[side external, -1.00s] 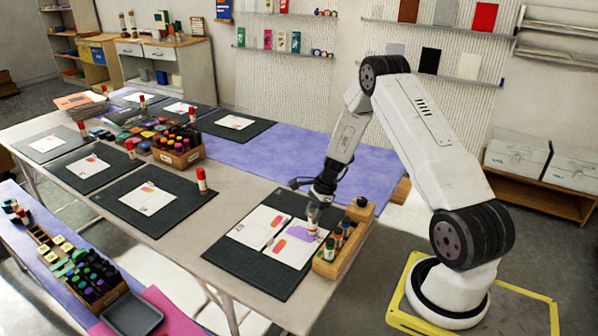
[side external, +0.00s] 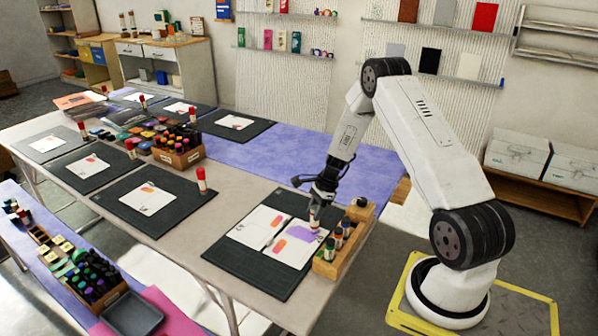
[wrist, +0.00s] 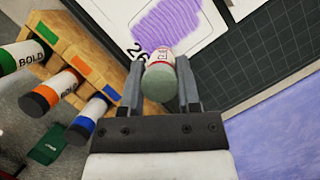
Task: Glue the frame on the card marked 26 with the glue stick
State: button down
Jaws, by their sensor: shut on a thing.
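My gripper (side external: 315,207) is shut on a glue stick (wrist: 158,82), with a finger on each side of it. The stick is held over the right-hand white card (side external: 287,254) on the near dark mat. In the wrist view the card (wrist: 113,12) shows a printed 26, partly covered, and a dense purple scribble (wrist: 165,25) inside a thin outlined frame. The purple patch also shows in the side view (side external: 303,234) beside the stick. The stick's lower end is hidden in the wrist view, so I cannot tell whether it touches the card.
A wooden holder (side external: 325,268) with several sticks or markers stands right beside the card. Another white card (side external: 256,231) lies to the left on the same mat (side external: 232,262). More mats with cards and upright red-capped sticks stand farther left.

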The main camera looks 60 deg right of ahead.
jog(key=shift+w, duration=0.7)
jog(key=shift+w+a, duration=0.1)
jog(key=shift+w, duration=0.85)
jog(key=shift+w+f, duration=0.1)
jog(key=shift+w, duration=0.5)
jog(key=shift+w, duration=0.2)
jog(key=shift+w, duration=0.55)
